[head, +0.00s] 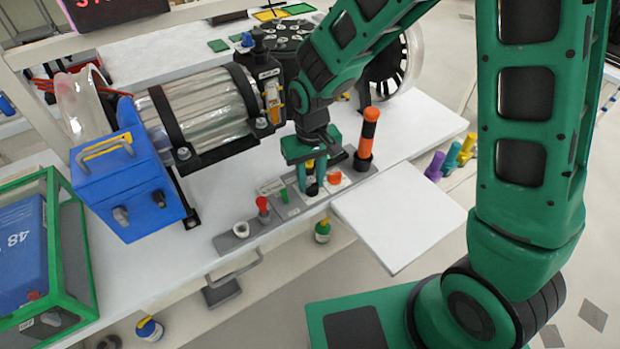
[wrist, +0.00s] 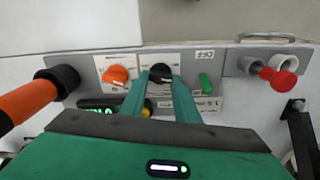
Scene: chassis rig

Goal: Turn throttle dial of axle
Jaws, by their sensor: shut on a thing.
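A grey control panel (head: 294,208) runs along the front edge of the white bench. In the wrist view a black dial (wrist: 160,72) sits on a white plate, with my gripper (wrist: 158,84) closed around it, one finger on each side. In the head view my gripper (head: 310,172) reaches down to the panel and partly hides this dial. An orange dial (wrist: 115,75) is on the plate beside it, to the left in the wrist view; it also shows in the head view (head: 334,178). The labels are too small to read, so which dial is the throttle is unclear.
An orange and black upright handle (head: 367,136) stands close to my gripper. A red knob (head: 263,206) and a green switch (wrist: 206,84) are also on the panel. A clear cylinder (head: 205,108) and a blue box (head: 128,185) stand behind. A white shelf (head: 400,215) juts out in front.

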